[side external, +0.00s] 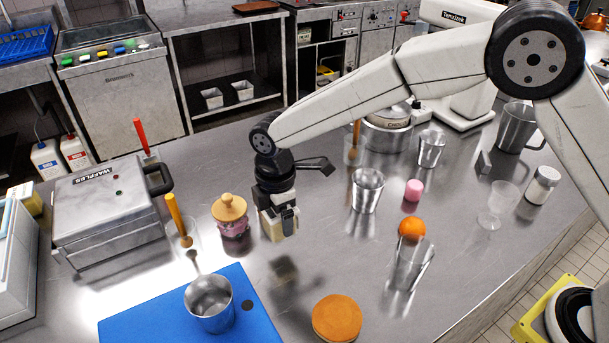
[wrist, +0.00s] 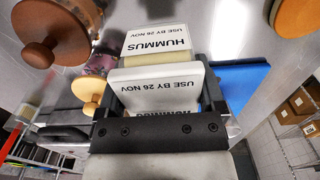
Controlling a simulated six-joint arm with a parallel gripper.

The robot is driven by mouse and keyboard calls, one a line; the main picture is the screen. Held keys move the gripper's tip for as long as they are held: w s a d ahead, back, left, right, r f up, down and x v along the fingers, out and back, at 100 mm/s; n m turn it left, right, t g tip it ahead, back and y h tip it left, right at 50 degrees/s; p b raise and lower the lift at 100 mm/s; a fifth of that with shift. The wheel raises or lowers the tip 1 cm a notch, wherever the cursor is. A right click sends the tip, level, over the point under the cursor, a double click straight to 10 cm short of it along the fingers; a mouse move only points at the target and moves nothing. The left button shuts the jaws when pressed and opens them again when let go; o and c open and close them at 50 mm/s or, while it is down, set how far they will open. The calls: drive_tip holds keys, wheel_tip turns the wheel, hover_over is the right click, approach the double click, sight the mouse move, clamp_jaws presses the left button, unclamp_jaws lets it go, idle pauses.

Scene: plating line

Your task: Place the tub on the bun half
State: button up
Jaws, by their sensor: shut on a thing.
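The tub (side external: 268,226) is pale, with a white label; in the wrist view the tub (wrist: 155,78) carries the words HUMMUS and USE BY 26 NOV. My gripper (side external: 280,218) is shut on it and holds it above the steel counter, with a dark shadow below. The bun half (side external: 337,318) is a round orange-brown disc lying on the counter at the bottom of the side view, below and right of the tub and apart from it. An orange-tan round edge at the wrist view's top right looks like the bun half (wrist: 294,14).
A blue board (side external: 150,322) with a metal cup (side external: 209,302) lies left of the bun half. A wood-lidded jar (side external: 232,218) stands close left of the tub. A tumbler (side external: 412,265) with an orange (side external: 412,228) stands to the right. The counter between tub and bun half looks clear.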

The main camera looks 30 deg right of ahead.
drive_tip(key=s+r, duration=0.1)
drive_tip(key=s+d+r, duration=0.1)
drive_tip(key=r, duration=0.1)
drive_tip(key=shift+s+d+r, duration=0.1)
drive_tip(key=shift+s+r, duration=0.15)
drive_tip(key=shift+s, duration=0.05)
drive_tip(key=s+d+r, duration=0.3)
drive_tip(key=s, duration=0.5)
drive_tip(key=shift+d+r, duration=0.35)
drive_tip(key=shift+d, duration=0.05)
drive_tip(key=s+d+r, duration=0.1)
drive_tip(key=s+d, duration=0.1)
drive_tip(key=s, duration=0.8)
drive_tip(key=s+d+r, duration=0.2)
drive_tip(key=s, duration=0.8)
